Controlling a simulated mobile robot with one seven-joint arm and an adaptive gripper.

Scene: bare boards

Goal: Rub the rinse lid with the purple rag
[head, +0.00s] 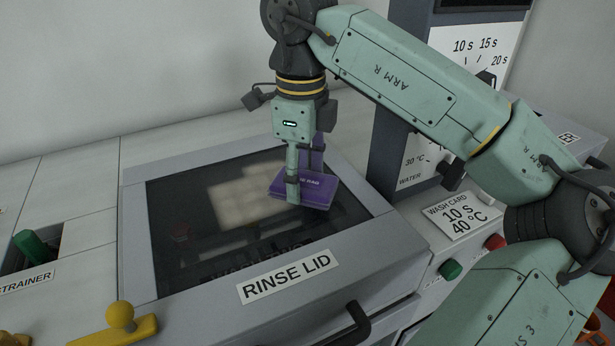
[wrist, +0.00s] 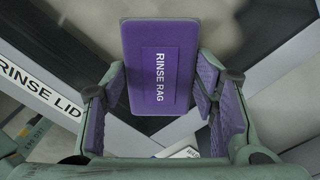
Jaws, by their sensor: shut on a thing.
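The rinse lid (head: 140,240) is a grey frame with a dark glass pane and a "RINSE LID" label, lying shut in the middle of the head view. Its label side also shows at the left of the wrist view (wrist: 42,92). My gripper (head: 303,186) points down over the right part of the glass, shut on the purple rag (head: 324,196). The rag is a flat pad marked "RINSE RAG" and also shows between the fingers in the wrist view (wrist: 160,92). It is at or just above the glass; I cannot tell whether it touches.
A black handle (head: 350,325) is at the lid's front. Right of it are a wash card (head: 460,214), a green button (head: 450,270) and a red button (head: 495,242). A dial column stands behind. A yellow knob (head: 120,315) and a green strainer handle (head: 36,250) are left.

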